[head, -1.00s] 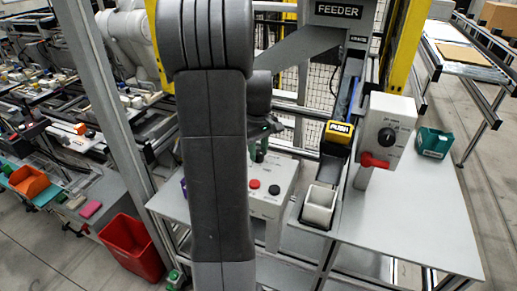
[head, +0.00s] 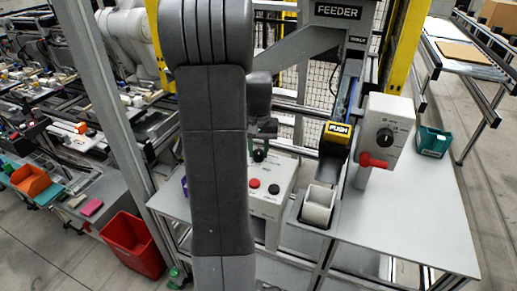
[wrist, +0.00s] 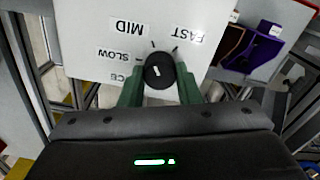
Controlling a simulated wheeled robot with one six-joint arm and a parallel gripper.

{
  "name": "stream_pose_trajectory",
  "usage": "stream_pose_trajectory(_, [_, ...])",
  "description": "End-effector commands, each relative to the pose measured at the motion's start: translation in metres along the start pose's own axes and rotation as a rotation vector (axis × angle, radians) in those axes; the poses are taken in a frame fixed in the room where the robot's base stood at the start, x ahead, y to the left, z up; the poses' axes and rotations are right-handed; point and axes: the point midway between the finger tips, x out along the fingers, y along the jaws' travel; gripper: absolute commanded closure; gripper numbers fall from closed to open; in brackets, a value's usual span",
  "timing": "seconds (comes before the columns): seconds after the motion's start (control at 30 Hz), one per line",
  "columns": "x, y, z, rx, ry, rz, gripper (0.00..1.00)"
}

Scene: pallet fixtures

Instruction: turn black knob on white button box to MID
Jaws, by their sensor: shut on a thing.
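The white button box (head: 282,187) stands on the table just right of my arm in the head view. Its panel (wrist: 90,30) fills the upper wrist view, with SLOW, MID and FAST labels appearing upside down. The black knob (wrist: 158,71) sits below the labels and carries a short white mark. My gripper (wrist: 158,84) has its green fingers on both sides of the knob and is shut on it. In the head view the knob (head: 259,156) is small beside my arm. Exactly which label the white mark points at is hard to tell.
A red button (head: 254,183) and a black button (head: 273,189) are on the box front. A purple bin (wrist: 262,55) lies right of the panel. The feeder chute (head: 335,140), a grey box with a red handle (head: 383,140) and a teal bin (head: 432,141) stand to the right.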

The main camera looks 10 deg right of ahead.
Motion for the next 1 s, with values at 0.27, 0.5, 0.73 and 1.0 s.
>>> stream_pose_trajectory(0.27, [-0.0011, 0.0001, -0.0009, 0.042, 0.003, 0.000, 0.93])
stream_pose_trajectory(0.5, [-0.0011, 0.0001, -0.0009, 0.044, 0.004, 0.000, 0.93])
stream_pose_trajectory(0.73, [-0.0010, 0.0001, -0.0008, 0.044, 0.003, 0.000, 0.49])
stream_pose_trajectory(1.0, [-0.0008, 0.0000, -0.0004, 0.043, 0.002, 0.000, 0.48])
